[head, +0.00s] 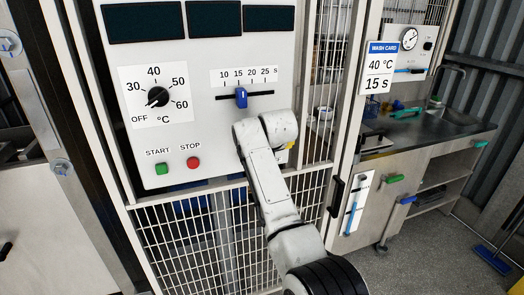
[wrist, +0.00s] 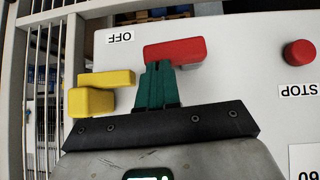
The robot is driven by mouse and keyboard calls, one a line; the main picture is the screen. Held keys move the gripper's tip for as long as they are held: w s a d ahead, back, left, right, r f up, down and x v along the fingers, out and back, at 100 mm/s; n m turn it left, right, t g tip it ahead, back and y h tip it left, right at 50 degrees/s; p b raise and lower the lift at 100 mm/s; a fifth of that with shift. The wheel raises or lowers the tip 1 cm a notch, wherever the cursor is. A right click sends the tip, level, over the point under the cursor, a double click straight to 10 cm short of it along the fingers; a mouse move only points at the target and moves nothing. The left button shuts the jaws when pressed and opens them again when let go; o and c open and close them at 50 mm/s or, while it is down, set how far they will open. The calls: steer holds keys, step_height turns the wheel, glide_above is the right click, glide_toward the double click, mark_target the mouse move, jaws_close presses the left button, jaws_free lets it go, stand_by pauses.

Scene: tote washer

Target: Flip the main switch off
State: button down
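In the wrist view, which shows the panel upside down, the main switch's red handle (wrist: 176,50) lies roughly level across the white panel. An OFF label (wrist: 120,37) is up and left of it. My gripper (wrist: 158,68) has its teal fingers together, with nothing visible between them. The fingertips overlap the lower edge of the red handle; I cannot tell whether they touch it. A yellow block with a bar (wrist: 93,100) is left of the fingers. In the head view my arm hides the red handle and my gripper; only a bit of yellow (head: 291,145) shows.
The control panel (head: 215,125) carries a temperature dial (head: 157,97), a blue slider (head: 241,97), a green START button (head: 161,169) and a red STOP button (head: 193,163). STOP (wrist: 299,53) also shows at the wrist view's right. Wire mesh (wrist: 30,90) borders the panel.

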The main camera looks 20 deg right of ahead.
steer(key=shift+a, duration=0.1)
stand_by(0.3)
steer(key=w+r+v, duration=0.2)
steer(key=v, duration=1)
steer(key=shift+s+r+p, duration=0.25)
steer(key=shift+s+p, duration=0.05)
steer(key=shift+p, duration=0.1)
steer(key=s+d+f+g, duration=0.2)
steer(key=s+f, duration=0.7)
steer(key=f, duration=0.4)
steer(key=s+d+f+g, duration=0.2)
steer(key=s+f, duration=0.8)
steer(key=f, duration=0.3)
steer(key=s+f+g, duration=0.2)
steer(key=s+f, duration=0.3)
steer(key=s, duration=1.1)
steer(key=s+f+m+g, duration=0.1)
steer(key=s+f, duration=0.5)
steer(key=s, duration=1)
steer(key=shift+s+d+g+y, duration=0.15)
steer(key=shift+d+g+y, duration=0.2)
steer(key=shift+g, duration=0.15)
